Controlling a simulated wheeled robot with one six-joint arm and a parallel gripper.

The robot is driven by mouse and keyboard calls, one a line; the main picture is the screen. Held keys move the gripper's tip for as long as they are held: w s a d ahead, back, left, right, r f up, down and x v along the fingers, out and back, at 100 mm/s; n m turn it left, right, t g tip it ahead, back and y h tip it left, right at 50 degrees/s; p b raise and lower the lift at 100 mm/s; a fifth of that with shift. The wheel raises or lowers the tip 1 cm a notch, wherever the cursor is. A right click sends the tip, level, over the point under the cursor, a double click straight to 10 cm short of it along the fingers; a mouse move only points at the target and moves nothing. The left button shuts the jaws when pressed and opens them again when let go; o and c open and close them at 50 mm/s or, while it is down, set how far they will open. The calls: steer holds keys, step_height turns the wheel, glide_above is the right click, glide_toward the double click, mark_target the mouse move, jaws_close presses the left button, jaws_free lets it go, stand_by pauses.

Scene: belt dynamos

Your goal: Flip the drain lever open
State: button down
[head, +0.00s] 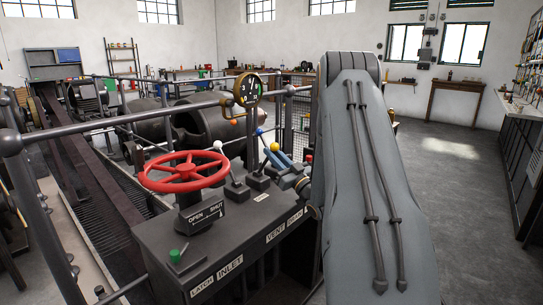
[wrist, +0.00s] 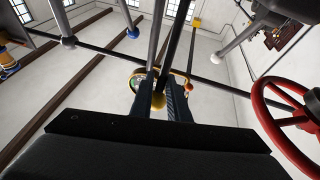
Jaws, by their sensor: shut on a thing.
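My gripper (head: 277,158) is at the control stand (head: 175,252), with its blue fingers beside a yellow knob (head: 274,147). In the wrist view the yellow knob (wrist: 158,101) sits between the two dark fingers of my gripper (wrist: 163,92), which are shut on this lever. A plate at the front right (head: 295,216) seems to read DRAIN, partly hard to read. A lever with a white knob (head: 218,145) and one with a blue knob (head: 259,131) stand nearby. My arm hides the right of the stand, and I cannot tell which plate belongs to the held lever.
A red handwheel (head: 184,172) stands left of the levers, with an OPEN/SHUT plate (head: 206,215) below it. A round gauge (head: 247,90) is behind. A grey rail (head: 110,134) runs along the left. A red knob (head: 309,158) is close to my arm. The floor at right is clear.

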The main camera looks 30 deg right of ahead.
steer(key=c, duration=1.6)
jaws_free()
steer(key=shift+s+d+r, duration=0.35)
steer(key=shift+d+r, duration=0.05)
steer(key=shift+r, duration=0.25)
steer(key=shift+o, duration=0.2)
steer(key=shift+w+a+f, duration=0.15)
steer(key=shift+a+f, duration=0.1)
steer(key=shift+a, duration=0.05)
steer(key=v, duration=0.7)
steer(key=shift+s+f+b, duration=0.15)
steer(key=shift+s+b, duration=0.25)
steer(key=shift+d, duration=0.1)
